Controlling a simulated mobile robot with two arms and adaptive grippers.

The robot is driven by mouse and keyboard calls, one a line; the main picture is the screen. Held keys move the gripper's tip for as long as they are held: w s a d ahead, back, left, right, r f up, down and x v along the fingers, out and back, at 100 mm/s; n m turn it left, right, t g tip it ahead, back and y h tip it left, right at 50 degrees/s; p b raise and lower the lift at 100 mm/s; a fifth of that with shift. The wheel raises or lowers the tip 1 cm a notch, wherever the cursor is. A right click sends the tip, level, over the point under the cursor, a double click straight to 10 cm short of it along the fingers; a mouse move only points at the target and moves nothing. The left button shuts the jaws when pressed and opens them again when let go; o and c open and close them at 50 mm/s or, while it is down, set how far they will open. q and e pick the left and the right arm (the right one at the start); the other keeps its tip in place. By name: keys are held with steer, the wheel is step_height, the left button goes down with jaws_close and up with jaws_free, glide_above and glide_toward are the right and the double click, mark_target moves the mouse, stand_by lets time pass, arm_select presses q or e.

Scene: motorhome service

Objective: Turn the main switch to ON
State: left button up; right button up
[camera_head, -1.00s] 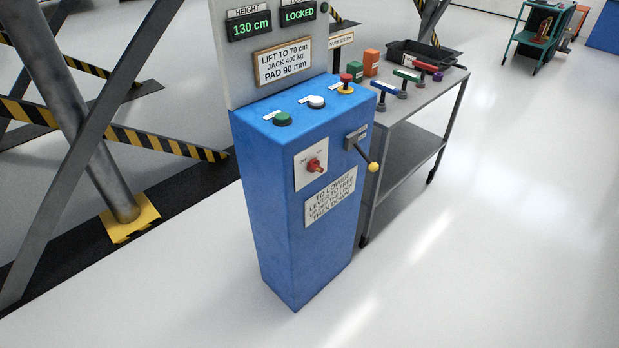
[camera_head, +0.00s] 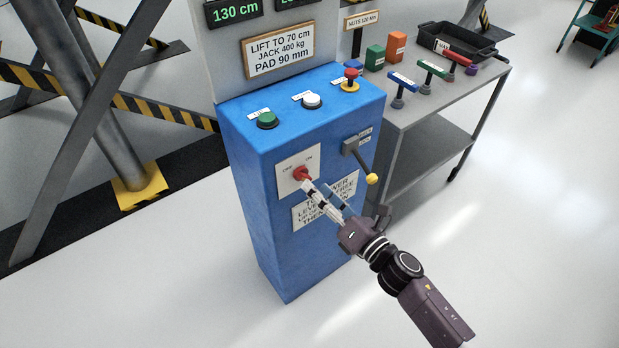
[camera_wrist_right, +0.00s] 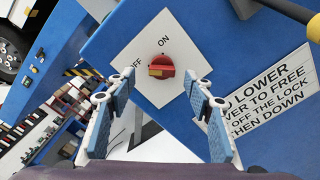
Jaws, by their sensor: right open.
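The main switch is a red rotary knob (camera_head: 300,174) on a white plate (camera_head: 286,185) marked OFF and ON, on the front of the blue control cabinet (camera_head: 258,235). In the right wrist view the knob (camera_wrist_right: 161,67) lies ahead, between and beyond the fingers; its pale mark points left, toward OFF. My right gripper (camera_head: 322,199) is in front of the plate with its fingertips close to the knob. In the right wrist view the gripper (camera_wrist_right: 160,98) is open, a finger on each side, with nothing between them. Whether it touches the knob cannot be told. My left gripper is out of view.
A lever with a yellow ball (camera_head: 371,179) sticks out right of the switch. Green (camera_head: 267,119), white (camera_head: 312,101) and red (camera_head: 351,76) buttons are on the cabinet top. A grey cart (camera_head: 440,100) with tools stands at right. The floor in front is clear.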

mark_target(308, 178)
steer(key=x, duration=0.4)
steer(key=shift+w+d+f, duration=0.1)
steer(key=shift+d, duration=0.1)
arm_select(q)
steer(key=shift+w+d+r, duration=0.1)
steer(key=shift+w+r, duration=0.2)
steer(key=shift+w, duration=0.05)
arm_select(e)
steer(key=shift+w+a, duration=0.3)
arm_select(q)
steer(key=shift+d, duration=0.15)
arm_select(e)
steer(key=c, duration=1.2)
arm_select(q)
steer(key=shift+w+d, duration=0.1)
arm_select(e)
steer(key=shift+o, duration=0.2)
